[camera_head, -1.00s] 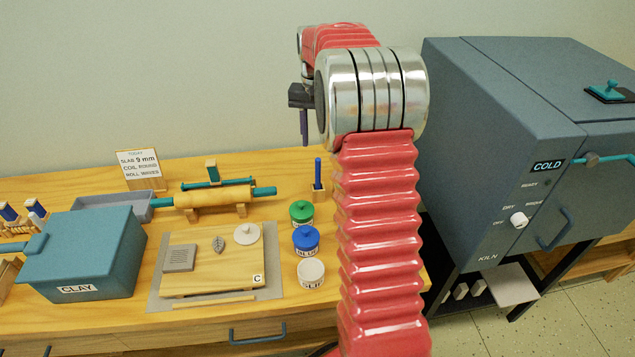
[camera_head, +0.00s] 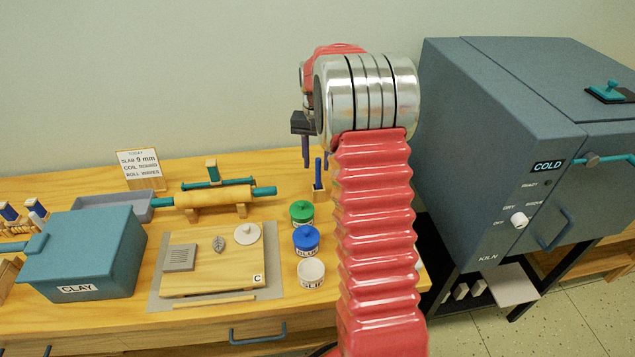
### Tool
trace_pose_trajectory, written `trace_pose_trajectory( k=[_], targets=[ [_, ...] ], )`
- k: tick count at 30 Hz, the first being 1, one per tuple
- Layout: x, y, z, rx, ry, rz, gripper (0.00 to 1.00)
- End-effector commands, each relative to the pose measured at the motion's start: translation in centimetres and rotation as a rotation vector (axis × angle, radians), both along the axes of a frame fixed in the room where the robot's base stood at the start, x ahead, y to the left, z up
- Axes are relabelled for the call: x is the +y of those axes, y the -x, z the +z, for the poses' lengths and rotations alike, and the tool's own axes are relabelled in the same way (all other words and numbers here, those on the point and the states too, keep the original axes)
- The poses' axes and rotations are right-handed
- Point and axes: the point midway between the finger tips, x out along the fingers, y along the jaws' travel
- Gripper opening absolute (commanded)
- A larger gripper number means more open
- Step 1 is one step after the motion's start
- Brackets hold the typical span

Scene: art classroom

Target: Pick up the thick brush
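A blue-handled tool, which looks like a brush (camera_head: 318,168), stands upright in a small wooden holder (camera_head: 319,193) at the back right of the table. Whether it is the thick one, I cannot tell; its lower end is hidden in the holder. My gripper (camera_head: 315,163) points down in front of the back wall, near the top of this handle. One dark finger shows left of the handle and a dark tip, apparently the other finger, shows to its right. They look apart, with nothing visibly held. My wrist hides most of the gripper.
Green-, blue- and white-topped jars (camera_head: 306,241) stand in front of the holder. A rolling pin (camera_head: 213,197) rests to its left. A clay box (camera_head: 84,253), a work board (camera_head: 212,270) and a tool rack (camera_head: 22,218) lie farther left. A kiln (camera_head: 500,170) stands at right.

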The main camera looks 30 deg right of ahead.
Motion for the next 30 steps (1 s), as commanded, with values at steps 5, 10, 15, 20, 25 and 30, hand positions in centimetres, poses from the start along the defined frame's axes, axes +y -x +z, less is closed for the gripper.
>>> trace_pose_trajectory(
  k=[5,10,15,20,25,30],
  targets=[
    [-0.2,0.4,-2.2,0.003,-0.001,-0.001,0.35],
    [-0.3,0.4,-4.2,0.001,0.0,-0.001,0.35],
    [-0.3,0.4,-4.7,-0.001,0.001,-0.001,0.35],
    [-0.3,0.4,-4.7,-0.001,0.001,-0.001,0.35],
    [-0.3,0.4,-4.7,-0.001,0.001,-0.001,0.35],
    [-0.3,0.4,-4.7,-0.001,0.001,-0.001,0.33]
  ],
)
